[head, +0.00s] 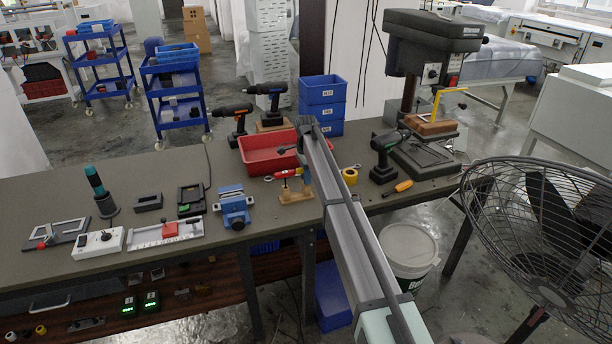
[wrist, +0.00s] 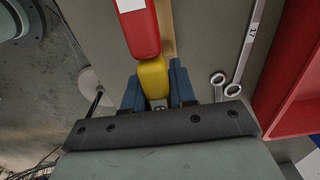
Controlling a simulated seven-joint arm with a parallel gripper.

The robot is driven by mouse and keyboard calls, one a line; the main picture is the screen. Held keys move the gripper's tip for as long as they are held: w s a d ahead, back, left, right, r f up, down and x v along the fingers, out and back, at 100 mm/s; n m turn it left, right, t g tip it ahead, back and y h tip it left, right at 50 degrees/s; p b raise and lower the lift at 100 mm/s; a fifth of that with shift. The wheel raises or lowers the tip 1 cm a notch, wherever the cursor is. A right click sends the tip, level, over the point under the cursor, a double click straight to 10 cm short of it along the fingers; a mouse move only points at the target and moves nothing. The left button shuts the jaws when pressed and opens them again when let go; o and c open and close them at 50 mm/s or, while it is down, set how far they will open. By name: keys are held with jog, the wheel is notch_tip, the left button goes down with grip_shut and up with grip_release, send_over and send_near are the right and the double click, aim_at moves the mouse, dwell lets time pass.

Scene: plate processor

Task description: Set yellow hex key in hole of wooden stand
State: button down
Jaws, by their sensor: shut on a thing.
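My gripper (wrist: 157,92) has blue fingers and is shut on the yellow end of a red and yellow handled tool (wrist: 152,76). The tool's red part with a white label reaches away from the fingers. In the head view the tool (head: 288,174) lies about level, just above or over the wooden stand (head: 296,197); I cannot tell whether they touch. A metal bit shows between the fingers. No hex-shaped end is clear, so I cannot confirm that this is the yellow hex key. The stand holds a dark upright piece; its holes are too small to make out.
A red bin (head: 256,150) stands behind the stand. Ring wrenches (wrist: 232,89) lie right of the fingers in the wrist view. A blue vise (head: 234,208) is left of the stand. A yellow tape roll (head: 350,176), a drill (head: 385,155) and a drill press (head: 425,50) stand to the right.

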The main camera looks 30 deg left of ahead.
jog(key=c, duration=0.8)
grip_release()
jog(key=shift+c, duration=0.2)
jog(key=shift+o, duration=0.3)
jog(key=o, duration=0.5)
jog(key=shift+r, duration=4)
jog(key=shift+d, duration=0.1)
